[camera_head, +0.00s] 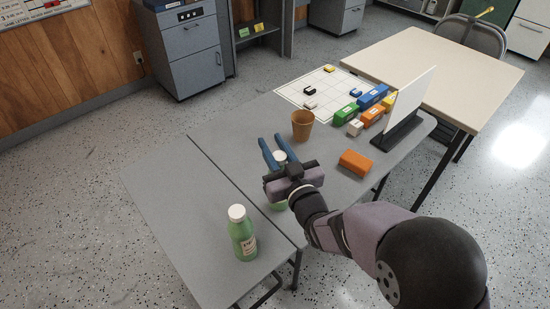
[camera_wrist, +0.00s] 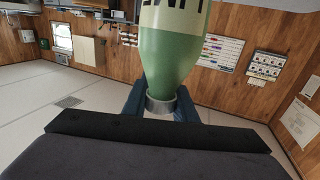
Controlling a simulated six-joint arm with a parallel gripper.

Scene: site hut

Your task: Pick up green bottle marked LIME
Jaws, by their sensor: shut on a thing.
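My gripper (camera_head: 271,139) is over the near part of the grey table, its blue fingers shut on the neck of a green bottle. In the head view the bottle's white cap (camera_head: 279,156) shows between the fingers and a bit of green body (camera_head: 279,205) below the gripper; the rest is hidden. In the wrist view the green bottle (camera_wrist: 172,55) fills the upper middle, with a pale label cut off by the frame; I cannot read its word fully. A second green bottle (camera_head: 243,238) with a white cap stands upright nearby; its label is too small to read.
A tan cup (camera_head: 302,125) and an orange block (camera_head: 355,162) stand beyond the gripper. Several coloured blocks and a white upright panel (camera_head: 411,101) are farther right. A white grid sheet (camera_head: 316,87) lies at the back.

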